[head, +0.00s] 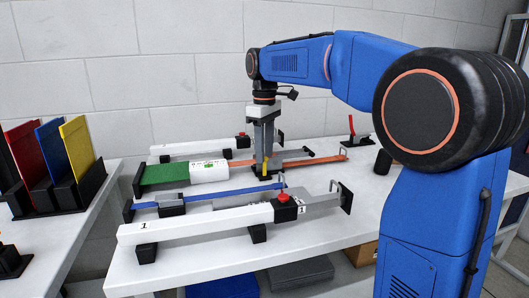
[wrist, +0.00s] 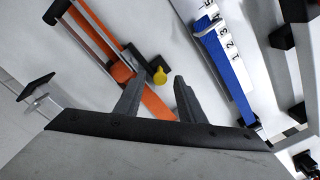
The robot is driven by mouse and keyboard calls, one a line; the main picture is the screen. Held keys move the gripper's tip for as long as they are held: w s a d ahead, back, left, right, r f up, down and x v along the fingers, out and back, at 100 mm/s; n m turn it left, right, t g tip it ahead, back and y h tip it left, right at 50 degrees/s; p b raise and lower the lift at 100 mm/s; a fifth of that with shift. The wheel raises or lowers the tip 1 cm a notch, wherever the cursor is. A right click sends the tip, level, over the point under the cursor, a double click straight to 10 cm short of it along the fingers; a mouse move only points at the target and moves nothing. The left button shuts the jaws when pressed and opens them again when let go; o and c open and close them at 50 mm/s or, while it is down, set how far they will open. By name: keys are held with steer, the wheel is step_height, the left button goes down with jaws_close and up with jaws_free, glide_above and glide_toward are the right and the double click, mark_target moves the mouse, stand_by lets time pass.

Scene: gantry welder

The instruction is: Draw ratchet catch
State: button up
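A small yellow tab (wrist: 160,76), which looks like the ratchet catch, sits at the end of a dark part beside a metal ratchet frame (wrist: 103,38). An orange strap (wrist: 122,73) runs through the frame. In the head view the yellow tab (head: 265,168) shows low against my gripper, and the orange strap (head: 315,160) runs to the right. My gripper (wrist: 159,80) points down, its two fingers apart with an empty gap. The tab lies just beyond the fingertips, roughly between them in the picture. I cannot tell whether they touch it.
A blue strap (head: 235,190) and a white beam with a red button (head: 283,197) lie in front; another white beam (head: 190,147) lies behind. A white roll (head: 209,171) sits on a green strip (head: 165,174). A red-handled lever (head: 351,125) stands at the back right.

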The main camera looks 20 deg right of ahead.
steer(key=shift+f, duration=0.2)
jaws_close()
